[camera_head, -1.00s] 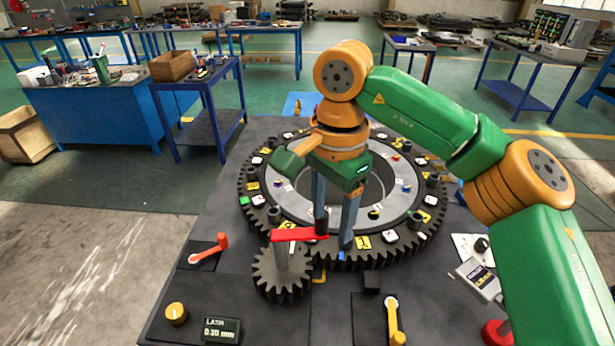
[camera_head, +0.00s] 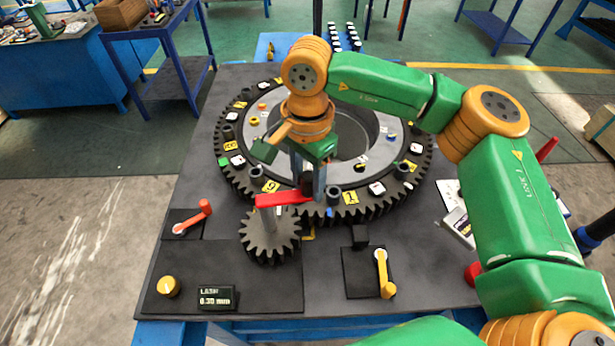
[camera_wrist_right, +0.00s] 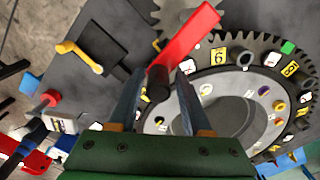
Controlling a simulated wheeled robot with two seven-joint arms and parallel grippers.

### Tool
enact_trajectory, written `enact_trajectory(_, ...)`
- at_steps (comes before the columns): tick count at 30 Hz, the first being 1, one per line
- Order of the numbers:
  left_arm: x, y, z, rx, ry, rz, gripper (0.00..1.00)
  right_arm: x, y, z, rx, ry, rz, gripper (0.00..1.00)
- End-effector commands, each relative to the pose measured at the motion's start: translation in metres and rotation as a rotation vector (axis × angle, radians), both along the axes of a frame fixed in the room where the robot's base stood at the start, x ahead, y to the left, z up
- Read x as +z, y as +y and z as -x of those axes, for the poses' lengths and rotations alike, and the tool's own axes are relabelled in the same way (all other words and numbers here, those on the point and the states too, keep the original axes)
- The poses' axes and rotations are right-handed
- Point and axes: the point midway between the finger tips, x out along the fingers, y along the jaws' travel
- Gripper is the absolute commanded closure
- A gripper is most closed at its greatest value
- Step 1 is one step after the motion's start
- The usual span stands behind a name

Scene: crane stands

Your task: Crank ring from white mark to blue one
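The large dark toothed ring (camera_head: 402,207) lies flat on the grey bench and carries numbered yellow tags and small coloured tiles. A blue mark (camera_head: 330,212) shows at its near edge; which white tile is the white mark I cannot tell. A small pinion (camera_head: 270,240) meshes with its near left side. Above the pinion is a red crank arm (camera_head: 280,199) with a black handle (camera_wrist_right: 158,84) at its end. My right gripper (camera_wrist_right: 160,80) is open, its two fingers on either side of the handle with gaps visible. It partly hides the handle in the head view (camera_head: 308,190). My left gripper is out of view.
An orange lever (camera_head: 192,220), a yellow knob (camera_head: 168,287), a display (camera_head: 216,297) reading LASH 0.30 mm, and a yellow lever (camera_head: 384,272) sit along the near bench. A black block (camera_head: 360,237) stands by the ring. Blue tables stand behind.

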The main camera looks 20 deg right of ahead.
Motion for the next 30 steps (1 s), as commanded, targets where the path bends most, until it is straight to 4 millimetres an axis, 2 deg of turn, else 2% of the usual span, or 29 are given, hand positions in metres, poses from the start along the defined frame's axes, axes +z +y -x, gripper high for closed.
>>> enact_trajectory(1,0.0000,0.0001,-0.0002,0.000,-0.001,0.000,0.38,0.0001,0.0001,0.0000,0.000,0.000,0.000,0.68)
enact_trajectory(4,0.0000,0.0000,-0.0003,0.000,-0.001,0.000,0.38,0.0003,0.0001,0.0000,0.000,0.000,0.000,0.95)
enact_trajectory(5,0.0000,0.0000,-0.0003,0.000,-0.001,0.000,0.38,0.0003,0.0001,0.0000,0.000,0.000,0.000,1.00)
enact_trajectory(30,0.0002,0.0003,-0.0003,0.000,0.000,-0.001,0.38,0.0010,0.0003,-0.0001,0.000,0.000,-0.001,1.00)
